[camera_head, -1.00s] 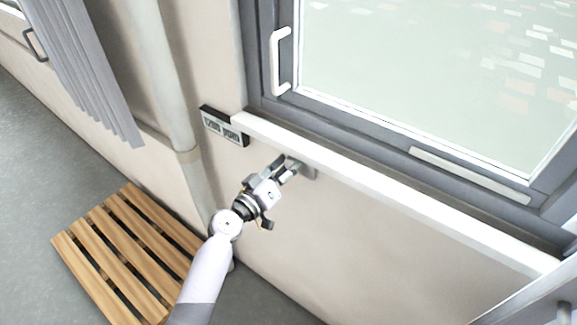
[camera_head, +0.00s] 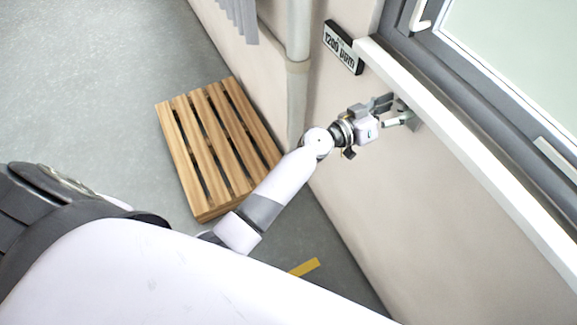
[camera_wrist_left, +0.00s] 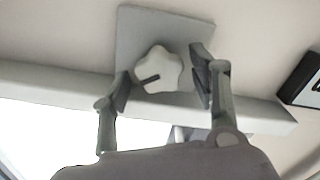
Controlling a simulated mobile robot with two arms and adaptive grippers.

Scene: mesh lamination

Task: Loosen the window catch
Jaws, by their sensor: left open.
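A pale star-shaped knob (camera_wrist_left: 160,68) with a dark slot mark sits on a square grey plate (camera_wrist_left: 135,30) on the wall under the window sill. It looks like the catch. In the left wrist view my left gripper (camera_wrist_left: 161,84) is open, with one finger on each side of the knob; I cannot tell whether they touch it. In the head view my left gripper (camera_head: 394,110) is at the plate (camera_head: 407,113) and hides most of the knob. A white handle (camera_head: 419,17) is on the window frame. My right gripper is out of view.
The white sill (camera_head: 470,160) runs just above the gripper. A black-edged sign (camera_head: 343,47) and a pipe (camera_head: 297,95) are on the wall to the left. A slatted wooden pallet (camera_head: 215,145) lies on the floor. A yellow strip (camera_head: 305,267) lies near the wall.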

